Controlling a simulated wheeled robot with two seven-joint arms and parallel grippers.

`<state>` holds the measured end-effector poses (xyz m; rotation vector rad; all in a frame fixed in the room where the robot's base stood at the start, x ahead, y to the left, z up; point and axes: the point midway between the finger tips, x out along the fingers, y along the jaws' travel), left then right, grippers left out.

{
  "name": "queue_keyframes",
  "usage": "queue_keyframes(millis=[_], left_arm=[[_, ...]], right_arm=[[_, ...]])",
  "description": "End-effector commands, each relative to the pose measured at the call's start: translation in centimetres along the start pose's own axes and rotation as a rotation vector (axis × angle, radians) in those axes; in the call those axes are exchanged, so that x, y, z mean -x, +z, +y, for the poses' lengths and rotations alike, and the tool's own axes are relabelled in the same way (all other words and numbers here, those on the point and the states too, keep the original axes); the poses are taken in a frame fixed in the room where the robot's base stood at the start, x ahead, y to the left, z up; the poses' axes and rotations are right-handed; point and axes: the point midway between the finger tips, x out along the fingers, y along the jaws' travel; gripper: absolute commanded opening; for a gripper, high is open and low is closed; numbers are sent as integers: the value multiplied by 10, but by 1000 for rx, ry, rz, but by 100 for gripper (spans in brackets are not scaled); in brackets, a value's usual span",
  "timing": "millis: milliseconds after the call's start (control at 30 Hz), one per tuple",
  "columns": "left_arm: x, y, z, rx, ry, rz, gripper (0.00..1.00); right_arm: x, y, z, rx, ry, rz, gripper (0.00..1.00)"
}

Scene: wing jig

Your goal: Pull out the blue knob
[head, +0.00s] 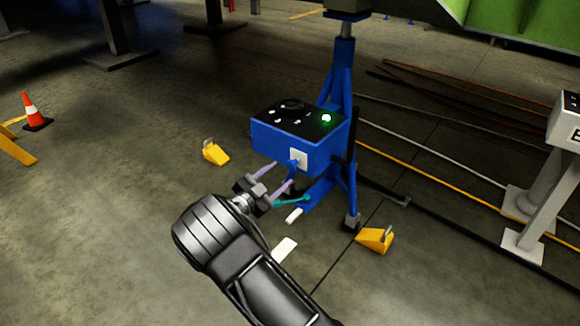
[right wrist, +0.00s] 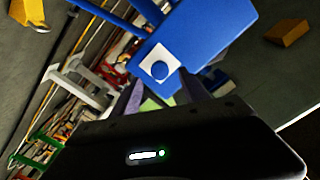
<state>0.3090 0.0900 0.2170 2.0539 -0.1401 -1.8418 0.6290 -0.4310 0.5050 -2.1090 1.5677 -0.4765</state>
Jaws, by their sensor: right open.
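The blue knob (right wrist: 160,71) is round and sits on a white square plate (right wrist: 153,62) on the side of a blue box. In the head view the white plate (head: 299,158) shows on the front face of the blue box (head: 270,139); the knob is too small to make out there. My right gripper (head: 278,175) is open, its two purple-grey fingers pointing toward the box, just short of the plate and a little below it. In the right wrist view the knob appears just beyond the fingers, with nothing held. My left gripper is not in view.
The box has a black top with small controls and a lit green lamp (head: 326,118), on a blue stand (head: 343,80). Yellow chocks (head: 215,153) (head: 374,239) lie on the floor. Cables run across the right side. An orange cone (head: 33,111) stands far left. Floor left of the box is mostly clear.

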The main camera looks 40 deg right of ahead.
Motion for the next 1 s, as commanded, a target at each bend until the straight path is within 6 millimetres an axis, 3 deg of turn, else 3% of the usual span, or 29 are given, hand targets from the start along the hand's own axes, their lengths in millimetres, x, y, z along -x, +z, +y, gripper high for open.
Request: queue_keyframes(millis=[400,767,1000], left_arm=[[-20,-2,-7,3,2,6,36],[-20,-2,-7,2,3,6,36],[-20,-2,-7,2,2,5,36]], right_arm=[[-59,2,1,0,0,1,52],[-65,0,0,0,-1,0,52],[-65,0,0,0,-1,0,33]])
